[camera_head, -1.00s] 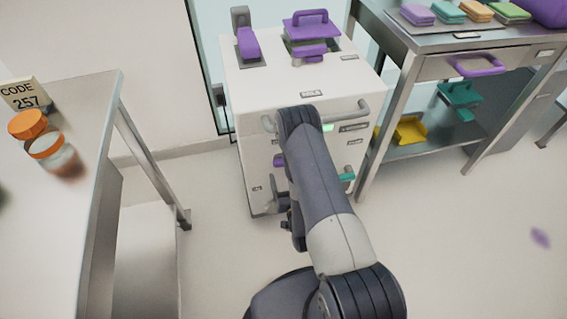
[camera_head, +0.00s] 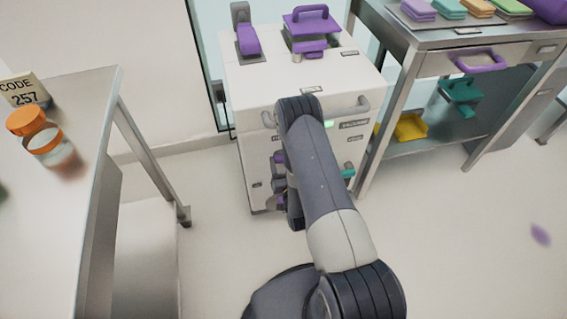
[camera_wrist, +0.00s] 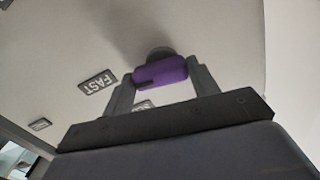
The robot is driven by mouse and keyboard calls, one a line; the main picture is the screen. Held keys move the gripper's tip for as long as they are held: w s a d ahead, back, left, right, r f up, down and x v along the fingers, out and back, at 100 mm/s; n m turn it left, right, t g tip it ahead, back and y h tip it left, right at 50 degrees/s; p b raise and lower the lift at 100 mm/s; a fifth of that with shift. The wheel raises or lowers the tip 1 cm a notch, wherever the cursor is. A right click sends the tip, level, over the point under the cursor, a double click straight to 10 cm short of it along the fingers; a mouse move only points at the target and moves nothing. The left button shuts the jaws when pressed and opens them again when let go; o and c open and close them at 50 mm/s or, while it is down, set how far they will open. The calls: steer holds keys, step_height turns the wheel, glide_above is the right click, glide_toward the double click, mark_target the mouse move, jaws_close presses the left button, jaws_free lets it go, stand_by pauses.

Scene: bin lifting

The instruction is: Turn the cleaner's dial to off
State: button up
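The cleaner is a white cabinet (camera_head: 300,80) with purple and teal fittings, standing against the wall in the head view. In the wrist view, a purple bar-shaped dial (camera_wrist: 160,72) with a dark mark at its left end sits on the pale front panel. My gripper (camera_wrist: 160,80) has one finger on each side of the dial, close to its ends. I cannot tell whether either finger touches it. A label reading FAST (camera_wrist: 98,83) is left of the dial; another label (camera_wrist: 143,104) is partly hidden below it. In the head view my arm covers most of the gripper.
A metal table (camera_head: 95,150) with an orange-lidded jar (camera_head: 48,140) and a CODE 257 card (camera_head: 24,90) is at left. A metal bench (camera_head: 420,60) stands close to the cabinet's right, with a yellow tray (camera_head: 411,127) below. The floor at right is mostly clear.

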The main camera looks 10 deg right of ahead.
steer(key=c, duration=0.4)
steer(key=shift+n+b, duration=0.3)
steer(key=shift+b, duration=0.05)
steer(key=n+b, duration=1.4)
steer(key=shift+a+n, duration=0.2)
steer(key=shift+n, duration=0.1)
steer(key=n+b, duration=0.4)
steer(key=b, duration=0.1)
steer(key=shift+a+r+n, duration=0.1)
steer(key=shift+r+n, duration=0.05)
steer(key=shift+n, duration=0.15)
